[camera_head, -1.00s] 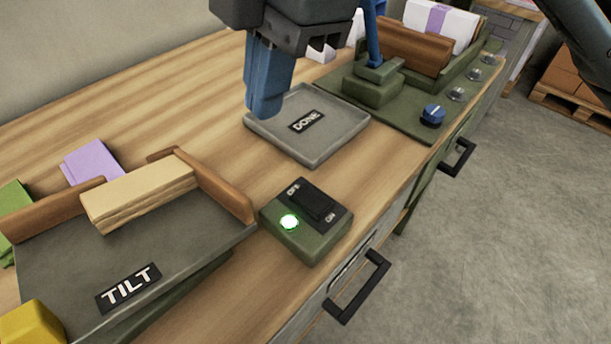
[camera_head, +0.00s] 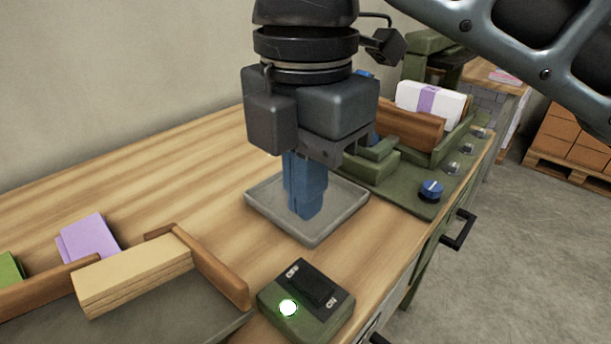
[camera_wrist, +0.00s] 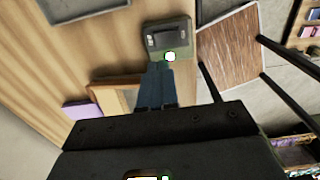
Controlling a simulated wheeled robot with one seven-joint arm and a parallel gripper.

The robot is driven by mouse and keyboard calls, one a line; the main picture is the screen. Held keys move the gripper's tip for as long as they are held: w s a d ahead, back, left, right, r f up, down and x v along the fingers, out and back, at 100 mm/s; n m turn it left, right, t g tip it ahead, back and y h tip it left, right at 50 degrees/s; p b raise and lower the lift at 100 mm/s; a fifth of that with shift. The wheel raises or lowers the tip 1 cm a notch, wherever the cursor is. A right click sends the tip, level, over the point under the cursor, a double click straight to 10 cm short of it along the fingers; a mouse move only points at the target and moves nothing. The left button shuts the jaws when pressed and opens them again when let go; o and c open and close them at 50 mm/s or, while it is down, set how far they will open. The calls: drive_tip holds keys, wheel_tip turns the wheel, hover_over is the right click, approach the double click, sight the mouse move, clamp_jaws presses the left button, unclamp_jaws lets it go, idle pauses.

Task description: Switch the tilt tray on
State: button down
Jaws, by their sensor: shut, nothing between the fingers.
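The tilt tray (camera_head: 180,325) is a dark grey tray with wooden walls at the lower left, holding a cream stack (camera_head: 133,273). Its switch box (camera_head: 318,318) is green with a black rocker (camera_head: 313,291) marked OFF and ON and a lit green lamp (camera_head: 288,308). The switch box also shows at the top middle of the wrist view (camera_wrist: 183,46). My gripper (camera_head: 306,214) is shut and empty, pointing down. In the head view it appears over the grey DONE tray (camera_head: 262,218), behind the switch box; its fingers hide the tray's label.
A green fixture with a blue knob (camera_head: 431,190) and a white bundle (camera_head: 428,103) stands at the back right. Purple sheets (camera_head: 88,238) lie at the left. Drawer handles (camera_head: 459,231) stick out from the bench front. Bare wood lies left of the DONE tray.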

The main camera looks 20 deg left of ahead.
sight(305, 275)
wheel_tip(305, 275, down, 10)
drive_tip(key=shift+f, duration=0.15)
drive_tip(key=shift+f, duration=0.1)
idle(0.6)
drive_tip(key=shift+s+d+r+p, duration=0.25)
drive_tip(key=shift+d+p, duration=0.2)
drive_tip(key=shift+d, duration=0.2)
drive_tip(key=shift+a+r+p, duration=0.1)
drive_tip(key=shift+r+p, duration=0.4)
wheel_tip(305, 275, up, 13)
drive_tip(key=a+p, duration=0.1)
drive_tip(key=p, duration=0.1)
drive_tip(key=shift+w+a+p, duration=0.2)
drive_tip(key=shift+w+p, duration=0.05)
drive_tip(key=shift+p, duration=0.1)
